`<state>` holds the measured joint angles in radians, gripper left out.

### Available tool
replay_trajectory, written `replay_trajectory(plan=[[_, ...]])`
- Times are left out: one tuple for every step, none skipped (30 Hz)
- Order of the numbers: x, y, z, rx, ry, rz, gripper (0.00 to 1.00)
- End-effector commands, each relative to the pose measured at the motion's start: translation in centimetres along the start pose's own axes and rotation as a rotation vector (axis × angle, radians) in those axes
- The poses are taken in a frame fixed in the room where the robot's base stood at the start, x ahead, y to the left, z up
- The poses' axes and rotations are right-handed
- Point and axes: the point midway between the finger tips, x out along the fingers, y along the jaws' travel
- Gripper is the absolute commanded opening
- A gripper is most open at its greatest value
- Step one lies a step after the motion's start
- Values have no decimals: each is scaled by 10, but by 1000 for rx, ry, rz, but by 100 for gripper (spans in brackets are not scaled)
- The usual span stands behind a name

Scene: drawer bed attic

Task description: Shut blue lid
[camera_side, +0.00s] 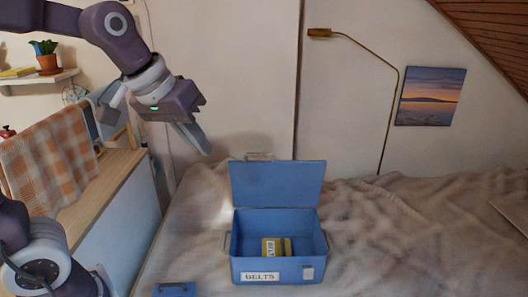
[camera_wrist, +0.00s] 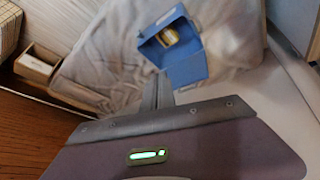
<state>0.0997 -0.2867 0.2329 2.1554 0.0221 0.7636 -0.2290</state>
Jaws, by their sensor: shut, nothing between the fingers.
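A blue box (camera_side: 277,268) labelled BELTS stands on the bed, with a yellow item (camera_side: 276,247) inside. Its blue lid (camera_side: 277,184) is open, standing up at the back and tilted slightly backward. The box (camera_wrist: 157,52) also shows in the wrist view, with the open lid (camera_wrist: 188,69) on the near side. My gripper (camera_side: 207,151) is shut and empty. It is in the air up and to the left of the lid, apart from it.
A small blue object (camera_side: 174,289) lies at the front edge of the bed. A wooden cabinet (camera_side: 115,190) with a checked cloth (camera_side: 50,158) stands at left. A brass lamp (camera_side: 394,108) rises behind the bed. The bed (camera_side: 420,240) right of the box is mostly clear.

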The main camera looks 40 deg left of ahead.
Motion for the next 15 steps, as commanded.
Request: replay_trajectory(plan=[[27, -4, -38, -79, 3, -44, 0], [44, -9, -62, -129, 19, -75, 0], [68, -16, -93, -187, 46, -122, 0], [86, -21, -113, -222, 70, -160, 0], [103, -26, -132, -251, 96, -197, 0], [125, -33, -154, -278, 135, -245, 0], [140, -37, -168, -291, 165, -277, 0], [154, -41, -181, -299, 194, -305, 0], [169, -44, -195, -304, 230, -336, 0], [178, -45, -204, -304, 255, -355, 0], [186, -46, -211, -304, 275, -370, 0], [194, -46, -218, -300, 297, -385, 0], [198, -47, -222, -298, 310, -392, 0], [202, -47, -225, -296, 319, -398, 0], [205, -48, -227, -296, 325, -402, 0]])
